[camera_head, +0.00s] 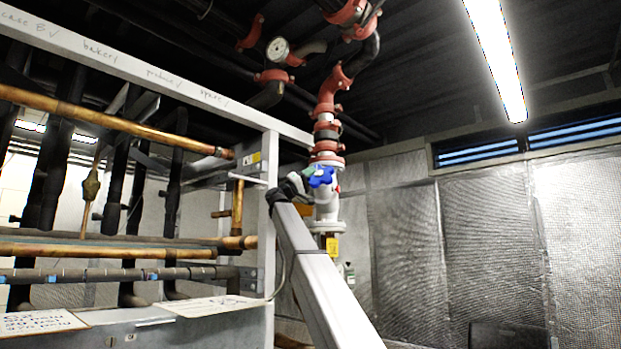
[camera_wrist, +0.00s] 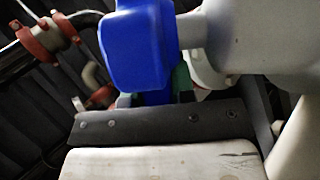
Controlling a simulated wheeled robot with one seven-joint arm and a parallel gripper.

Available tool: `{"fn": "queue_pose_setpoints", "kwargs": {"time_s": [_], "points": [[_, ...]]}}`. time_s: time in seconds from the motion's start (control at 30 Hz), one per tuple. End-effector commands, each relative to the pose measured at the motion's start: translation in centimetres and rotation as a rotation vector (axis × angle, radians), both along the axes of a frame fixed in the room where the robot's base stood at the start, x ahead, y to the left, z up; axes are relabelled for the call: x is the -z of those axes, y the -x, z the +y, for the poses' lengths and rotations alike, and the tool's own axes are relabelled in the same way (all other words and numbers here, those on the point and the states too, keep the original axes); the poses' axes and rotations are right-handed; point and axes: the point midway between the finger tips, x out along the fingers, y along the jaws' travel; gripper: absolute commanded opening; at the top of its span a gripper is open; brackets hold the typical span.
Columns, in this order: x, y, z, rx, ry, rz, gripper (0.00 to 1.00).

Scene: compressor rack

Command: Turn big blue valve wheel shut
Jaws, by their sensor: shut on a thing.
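The blue valve wheel (camera_head: 321,177) sits on the side of a white valve body (camera_head: 327,207) below the red pipe fittings. My gripper (camera_head: 308,178) is at the wheel's left side, at the end of my raised arm. In the wrist view the blue wheel (camera_wrist: 140,45) fills the upper middle, with the grey-white valve body (camera_wrist: 260,40) to its right. My gripper is shut on the wheel's rim. The fingertips are mostly hidden behind a dark bar of my gripper, and only a bit of green shows past it.
A grey steel frame (camera_head: 268,230) and copper pipes (camera_head: 110,119) stand left of my arm. Red pipe fittings (camera_head: 327,108) rise above the valve. A yellow tag (camera_head: 332,246) hangs below it. Open room lies to the right, before the silver insulated wall (camera_head: 490,240).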

Motion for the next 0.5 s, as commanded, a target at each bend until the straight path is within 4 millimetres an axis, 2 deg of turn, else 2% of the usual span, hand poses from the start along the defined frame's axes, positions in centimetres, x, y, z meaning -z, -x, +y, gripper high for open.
{"fn": "queue_pose_setpoints", "kwargs": {"time_s": [0.5], "points": [[-0.55, -0.30, -0.26, 0.088, -0.135, -0.024, 0.00]]}}
